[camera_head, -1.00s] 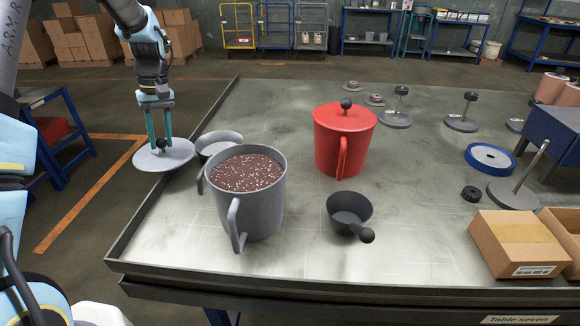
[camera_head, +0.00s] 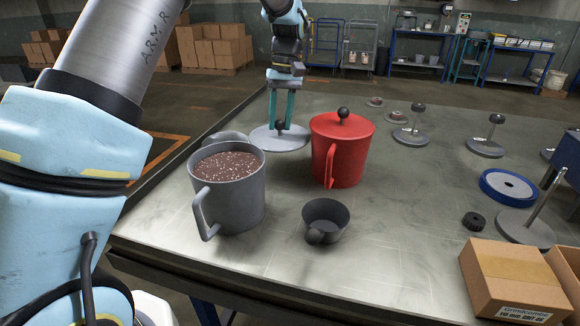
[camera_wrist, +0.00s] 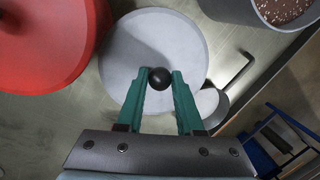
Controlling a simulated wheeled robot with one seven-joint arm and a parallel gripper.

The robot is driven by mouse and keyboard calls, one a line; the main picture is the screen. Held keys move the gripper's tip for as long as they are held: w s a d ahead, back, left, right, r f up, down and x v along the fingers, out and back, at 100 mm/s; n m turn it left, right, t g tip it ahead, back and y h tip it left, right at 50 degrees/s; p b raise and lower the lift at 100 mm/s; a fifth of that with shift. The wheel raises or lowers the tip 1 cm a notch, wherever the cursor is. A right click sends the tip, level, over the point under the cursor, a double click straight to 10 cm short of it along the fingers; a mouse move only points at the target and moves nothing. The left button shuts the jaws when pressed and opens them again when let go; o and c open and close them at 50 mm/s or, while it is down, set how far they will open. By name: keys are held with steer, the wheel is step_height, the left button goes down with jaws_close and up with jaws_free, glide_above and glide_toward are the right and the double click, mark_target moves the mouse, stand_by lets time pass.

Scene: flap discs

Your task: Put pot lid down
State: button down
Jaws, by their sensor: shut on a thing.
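The grey pot lid (camera_head: 265,138) is a flat disc with a dark round knob. My gripper (camera_head: 281,124) is shut on that knob, with its teal fingers pointing down. The lid is level at or just above the table, behind the grey pot and left of the red pot; whether it touches the table I cannot tell. In the wrist view the lid (camera_wrist: 130,50) lies below my gripper (camera_wrist: 160,82), the knob between the fingertips. The grey pot (camera_head: 232,200) stands uncovered, full of brown speckled contents. It shows at the wrist view's top right.
A red lidded pot (camera_head: 338,155) stands close right of the lid. A small grey pan (camera_head: 222,137) is partly hidden behind the grey pot. A dark scoop (camera_head: 326,218) lies in front. A cardboard box (camera_head: 510,283) is at front right. The table (camera_head: 400,215) is clear in the middle.

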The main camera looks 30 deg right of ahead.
step_height(320, 180, down, 9)
steer(key=shift+f+p, duration=0.15)
steer(key=shift+p, duration=1.05)
steer(key=shift+f, duration=0.1)
steer(key=c, duration=0.5)
jaws_free()
steer(key=shift+c, duration=0.2)
